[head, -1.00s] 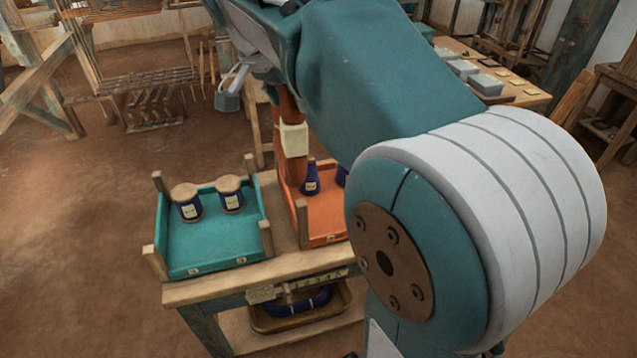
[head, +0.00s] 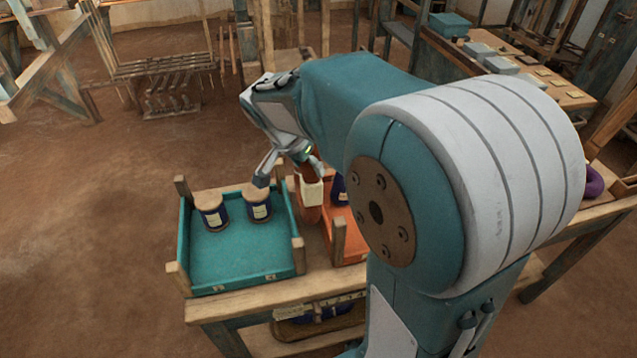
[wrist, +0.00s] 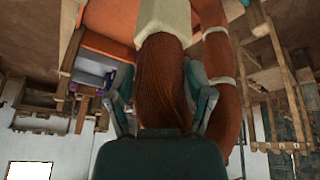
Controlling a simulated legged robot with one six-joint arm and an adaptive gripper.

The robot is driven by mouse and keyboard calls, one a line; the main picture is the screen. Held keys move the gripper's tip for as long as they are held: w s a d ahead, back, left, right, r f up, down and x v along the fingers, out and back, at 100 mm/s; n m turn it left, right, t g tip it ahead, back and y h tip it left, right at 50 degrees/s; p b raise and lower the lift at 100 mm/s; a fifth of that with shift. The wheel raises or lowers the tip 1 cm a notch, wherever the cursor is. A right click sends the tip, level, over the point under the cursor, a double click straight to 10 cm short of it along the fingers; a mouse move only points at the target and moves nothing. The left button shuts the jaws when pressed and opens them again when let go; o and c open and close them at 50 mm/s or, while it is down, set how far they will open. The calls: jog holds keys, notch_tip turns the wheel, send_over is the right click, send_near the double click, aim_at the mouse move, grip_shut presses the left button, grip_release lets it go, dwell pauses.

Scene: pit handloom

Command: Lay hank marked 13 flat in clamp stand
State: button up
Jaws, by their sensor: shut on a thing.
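My gripper (head: 291,172) is above the table, between the teal tray and the orange tray in the head view. It is shut on a rust-orange hank (head: 308,206) with a cream band (head: 312,192) around it. In the wrist view the ribbed hank (wrist: 163,80) lies between both fingers, with its cream band (wrist: 165,18) at the top. I cannot read a number on the hank. I cannot make out the clamp stand in either view.
The teal tray (head: 235,262) holds two dark blue spools with wooden tops. The orange tray (head: 352,250) with a dark spool is partly hidden by my arm. A wooden table (head: 225,307) bears both. A side table with grey boxes (head: 500,70) stands behind right.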

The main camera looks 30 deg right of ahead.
aim_at(308, 181)
jog(key=shift+f, duration=2.25)
jog(key=o, duration=1.3)
jog(key=v, duration=1.2)
jog(key=s+a+f+n+t+y, duration=0.1)
jog(key=s+a+n+t+y, duration=0.1)
jog(key=s+n, duration=0.4)
jog(key=s+a+n+t+y, duration=0.2)
jog(key=s+n, duration=0.4)
jog(key=s, duration=0.5)
jog(key=shift+a+f+n, duration=0.2)
jog(key=shift+f+n, duration=0.2)
